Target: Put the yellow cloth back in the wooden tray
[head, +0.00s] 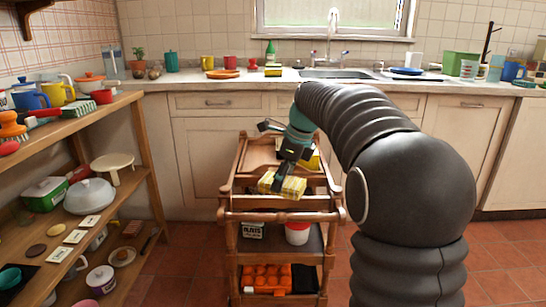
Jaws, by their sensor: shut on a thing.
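My gripper (288,172) points down over the top of a wooden trolley and is shut on a yellow checked cloth (270,184). The cloth looks folded flat and hangs over the front part of the trolley top. I cannot tell whether it touches the surface below. The wooden tray (256,153) forms or sits on the trolley's top level, with raised wooden sides. My gripper and arm hide part of it. Another yellow item (314,161) lies further back on the right, partly hidden behind my gripper.
The trolley's lower shelves hold a labelled tin (252,230), a white pot with a red rim (297,234) and orange items (266,277). A loaded wooden shelf unit (140,140) stands at left. The kitchen counter (185,83) runs behind. Tiled floor is clear left of the trolley.

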